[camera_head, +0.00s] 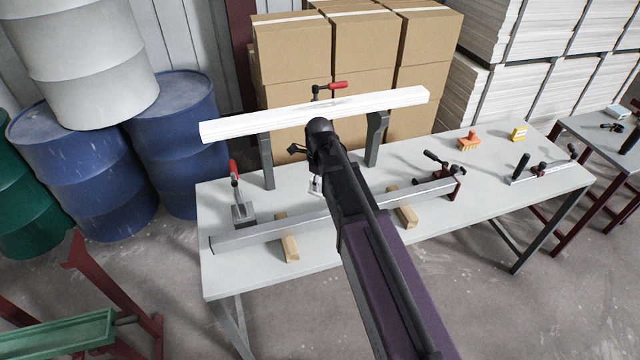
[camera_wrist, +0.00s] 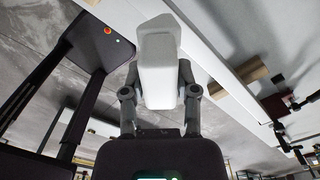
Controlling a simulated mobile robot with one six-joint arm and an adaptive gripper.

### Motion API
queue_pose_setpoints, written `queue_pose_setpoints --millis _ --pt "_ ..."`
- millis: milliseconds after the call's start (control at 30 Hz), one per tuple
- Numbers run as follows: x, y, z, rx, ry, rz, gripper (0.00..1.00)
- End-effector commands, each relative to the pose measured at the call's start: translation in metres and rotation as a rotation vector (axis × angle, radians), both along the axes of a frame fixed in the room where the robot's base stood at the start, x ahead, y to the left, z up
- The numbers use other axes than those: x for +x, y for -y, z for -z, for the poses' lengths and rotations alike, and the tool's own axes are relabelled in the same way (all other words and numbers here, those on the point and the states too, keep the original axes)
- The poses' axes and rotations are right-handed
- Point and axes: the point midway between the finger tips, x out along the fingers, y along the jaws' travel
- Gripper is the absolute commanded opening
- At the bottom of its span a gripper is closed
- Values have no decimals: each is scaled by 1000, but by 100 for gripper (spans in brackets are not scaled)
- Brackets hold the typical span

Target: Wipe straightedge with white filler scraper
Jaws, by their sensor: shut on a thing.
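The straightedge (camera_head: 275,227) is a long grey metal bar lying across the pale table on two wooden blocks. It also shows in the wrist view as a pale diagonal bar (camera_wrist: 218,66) to the right of my gripper. My gripper (camera_wrist: 158,85) is shut on the white filler scraper (camera_wrist: 157,60), a white block-like piece between the two fingers. In the head view my arm hides most of the gripper and the middle of the straightedge. Only a small pale part shows beside the arm. I cannot tell whether the scraper touches the straightedge.
A white board (camera_head: 270,119) rests on two dark stands behind the bar. Wooden blocks (camera_head: 288,240) stick out under the bar. Clamps stand at the left (camera_head: 241,205) and right (camera_head: 440,170). An orange brush (camera_head: 469,142) lies at the back right of the table (camera_head: 495,205).

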Motion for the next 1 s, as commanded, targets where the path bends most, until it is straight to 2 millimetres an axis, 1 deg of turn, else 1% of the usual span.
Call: queue_pose_setpoints --millis 233,367,1000 --pt "0 3 0 0 0 3 0" --pt "0 3 6 0 0 4 0" --pt "0 4 64 0 0 5 0"
